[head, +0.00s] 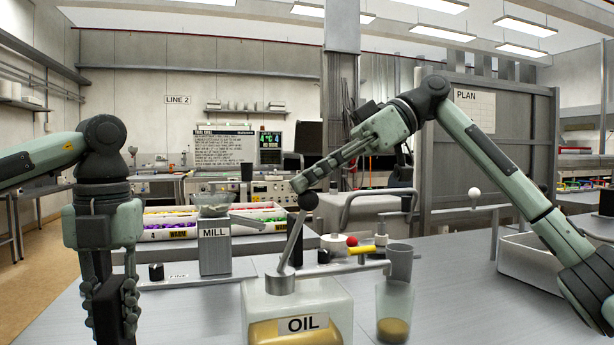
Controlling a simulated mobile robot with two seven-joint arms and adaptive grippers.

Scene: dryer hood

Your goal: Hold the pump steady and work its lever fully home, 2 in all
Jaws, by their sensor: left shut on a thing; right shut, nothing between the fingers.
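The oil pump is a clear bottle (298,305) labelled OIL with amber oil inside, at the front centre of the bench. Its grey lever (292,240) rises from the cap, leans slightly right and ends in a black ball knob (308,201). A spout (345,268) runs right from the cap above a clear beaker (394,312) holding some oil. My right gripper (300,186) is shut and empty, its tip just above the knob; contact is unclear.
A mill (214,248) stands behind left of the pump, beside a small black knob (156,272). A grey cup (399,263) is behind the beaker. A white tray (530,262) lies at the right. Bench surface (455,300) right of the beaker is clear.

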